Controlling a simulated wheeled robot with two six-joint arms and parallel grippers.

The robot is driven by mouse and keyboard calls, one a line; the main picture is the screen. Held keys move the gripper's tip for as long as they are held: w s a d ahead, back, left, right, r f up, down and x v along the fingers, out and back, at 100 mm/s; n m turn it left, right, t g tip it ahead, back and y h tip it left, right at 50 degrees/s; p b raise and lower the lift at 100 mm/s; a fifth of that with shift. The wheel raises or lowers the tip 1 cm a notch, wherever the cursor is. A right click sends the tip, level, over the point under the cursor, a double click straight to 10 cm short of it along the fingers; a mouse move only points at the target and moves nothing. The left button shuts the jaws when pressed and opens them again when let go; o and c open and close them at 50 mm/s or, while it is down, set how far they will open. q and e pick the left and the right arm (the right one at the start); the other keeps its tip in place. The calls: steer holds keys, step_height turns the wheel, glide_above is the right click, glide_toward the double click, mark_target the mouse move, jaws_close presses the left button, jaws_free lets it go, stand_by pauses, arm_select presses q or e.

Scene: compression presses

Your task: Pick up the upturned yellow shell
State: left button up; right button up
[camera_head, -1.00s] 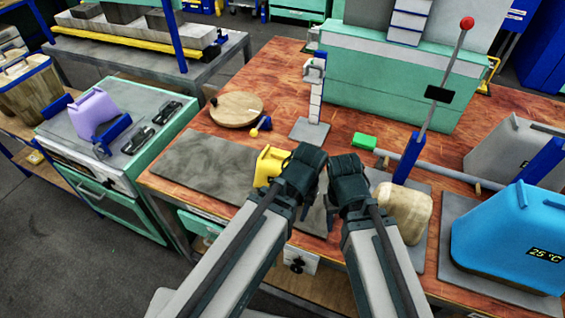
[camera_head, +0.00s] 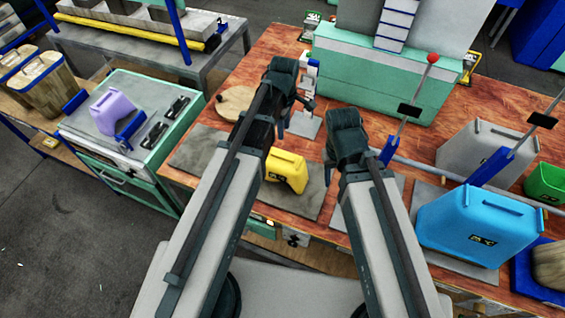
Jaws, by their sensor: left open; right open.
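The yellow shell (camera_head: 287,170) rests on the long dark grey mat (camera_head: 203,150) on the wooden bench, with a dark label on its front face. My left gripper (camera_head: 296,112) is open and empty, beyond and above the shell in the picture. My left forearm passes just left of the shell and hides part of the mat. My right gripper (camera_head: 348,152) is open and empty, to the right of the shell and apart from it.
A blue container (camera_head: 475,222), a grey container (camera_head: 482,150) and a lever with a red knob (camera_head: 432,58) stand right. A purple shell (camera_head: 113,111) sits on the left cabinet.

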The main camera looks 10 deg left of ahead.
arm_select(q)
steer(key=shift+f, duration=0.15)
steer(key=b, duration=0.9)
glide_above(284, 156)
step_height(284, 156, down, 8)
steer(key=shift+f, duration=0.25)
step_height(284, 156, down, 5)
steer(key=b, duration=0.5)
steer(key=shift+s+f, duration=0.1)
steer(key=shift+f, duration=0.05)
jaws_close()
stand_by(0.5)
